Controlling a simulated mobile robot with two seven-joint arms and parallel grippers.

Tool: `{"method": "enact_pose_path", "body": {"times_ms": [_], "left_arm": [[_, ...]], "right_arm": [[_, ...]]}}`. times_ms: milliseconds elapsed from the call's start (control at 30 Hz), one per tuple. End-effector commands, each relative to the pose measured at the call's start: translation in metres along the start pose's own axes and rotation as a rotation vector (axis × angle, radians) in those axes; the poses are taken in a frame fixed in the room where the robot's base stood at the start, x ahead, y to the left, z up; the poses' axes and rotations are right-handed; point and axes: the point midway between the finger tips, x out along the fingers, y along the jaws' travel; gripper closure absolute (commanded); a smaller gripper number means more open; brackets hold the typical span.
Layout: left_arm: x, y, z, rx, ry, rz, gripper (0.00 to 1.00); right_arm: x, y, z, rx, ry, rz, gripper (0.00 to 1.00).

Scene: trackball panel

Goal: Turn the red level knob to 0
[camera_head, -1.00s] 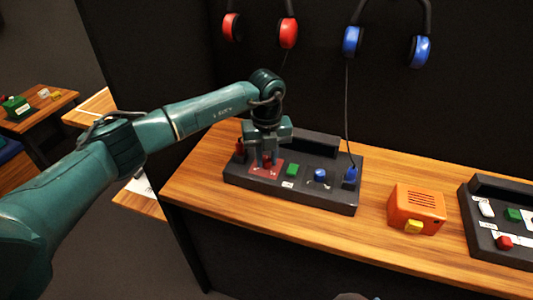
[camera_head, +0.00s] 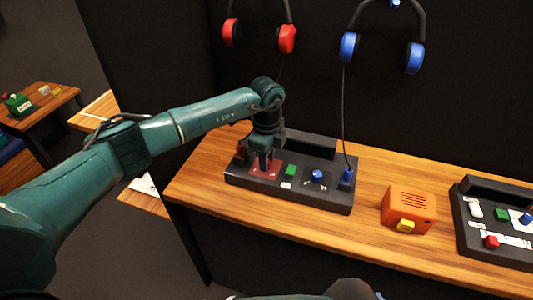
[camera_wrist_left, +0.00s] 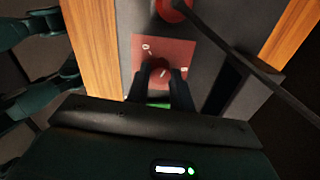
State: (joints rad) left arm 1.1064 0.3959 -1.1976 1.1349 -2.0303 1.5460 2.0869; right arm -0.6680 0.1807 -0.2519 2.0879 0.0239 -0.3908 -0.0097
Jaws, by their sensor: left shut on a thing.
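The red level knob (camera_wrist_left: 159,72) sits on a red square plate (camera_wrist_left: 178,48) on the dark panel (camera_head: 325,202). In the left wrist view a white "0" is printed on the plate at the upper left of the knob, and another small white mark lies to its right. My left gripper (camera_head: 265,167) points down at the plate, and its two fingers (camera_wrist_left: 160,82) are shut on the knob from both sides. In the head view the fingers mostly hide the knob. Its exact pointing direction is unclear. My right gripper is not in view.
The panel also has a green button (camera_head: 290,171), a blue knob (camera_head: 317,176), a red plug (camera_head: 241,152) and a blue plug (camera_head: 348,175) with a cable. An orange box (camera_head: 408,208) and a second panel (camera_head: 480,240) stand to the right. Headphones hang above.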

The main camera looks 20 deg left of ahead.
Motion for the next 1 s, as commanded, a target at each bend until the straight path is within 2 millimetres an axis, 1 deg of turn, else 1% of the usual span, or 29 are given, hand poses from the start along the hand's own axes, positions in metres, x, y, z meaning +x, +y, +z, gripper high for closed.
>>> {"method": "enact_pose_path", "body": {"times_ms": [33, 267, 600, 1000], "left_arm": [[-0.005, -0.001, 0.001, -0.047, -0.002, -0.005, 1.00], [-0.005, -0.002, 0.002, -0.266, -0.002, -0.003, 1.00], [-0.005, -0.002, 0.002, -0.589, -0.002, -0.003, 1.00], [-0.003, -0.002, 0.001, -0.917, 0.000, -0.002, 1.00]], "right_arm": [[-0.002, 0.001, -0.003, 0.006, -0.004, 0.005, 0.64], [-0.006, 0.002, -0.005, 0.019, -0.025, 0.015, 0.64], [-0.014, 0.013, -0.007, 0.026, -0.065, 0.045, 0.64], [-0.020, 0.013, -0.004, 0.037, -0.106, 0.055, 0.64]]}}
